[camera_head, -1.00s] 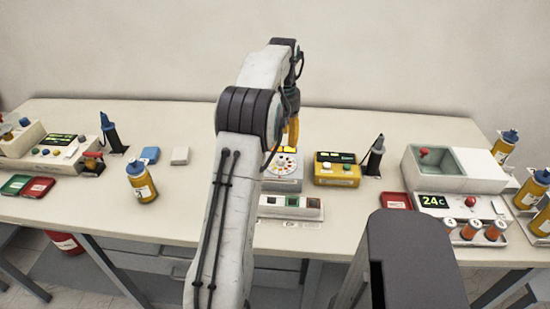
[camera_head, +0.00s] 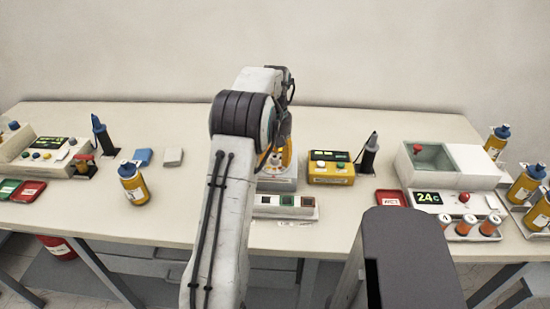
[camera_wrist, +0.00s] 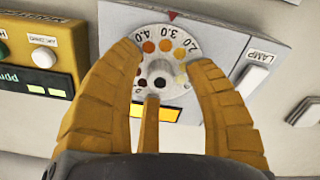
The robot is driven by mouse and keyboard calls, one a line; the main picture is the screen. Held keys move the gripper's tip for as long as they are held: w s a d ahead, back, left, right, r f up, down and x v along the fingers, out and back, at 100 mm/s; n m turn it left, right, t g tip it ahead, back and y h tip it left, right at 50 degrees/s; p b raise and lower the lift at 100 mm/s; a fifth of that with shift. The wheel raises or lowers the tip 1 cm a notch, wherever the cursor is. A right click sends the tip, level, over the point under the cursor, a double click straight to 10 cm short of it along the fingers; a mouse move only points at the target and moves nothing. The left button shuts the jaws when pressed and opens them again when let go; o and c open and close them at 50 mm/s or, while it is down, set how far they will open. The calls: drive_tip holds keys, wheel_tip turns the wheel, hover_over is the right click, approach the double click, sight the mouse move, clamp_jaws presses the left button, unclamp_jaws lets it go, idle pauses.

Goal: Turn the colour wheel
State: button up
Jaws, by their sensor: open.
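The colour wheel (camera_wrist: 167,45) is a pale disc with coloured dots and printed numbers such as 2.0, 3.0 and 4.0, set on a grey device (camera_wrist: 215,28) with a red triangle mark at its edge. In the wrist view my gripper (camera_wrist: 160,72) is open, its yellow fingers on either side of the wheel and its grey hub. I cannot tell whether they touch it. In the head view my arm hides most of the wheel, and the grey device (camera_head: 277,184) shows beside it.
A yellow meter box (camera_head: 331,168) stands just right of the device. A strip with coloured squares (camera_head: 285,207) lies in front. A yellow bottle (camera_head: 133,184) stands to the left, and a grey-green basin unit (camera_head: 450,168) to the right. The bare wall is behind.

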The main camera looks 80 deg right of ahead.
drive_tip(key=shift+f, duration=0.2)
clamp_jaws()
idle(0.5)
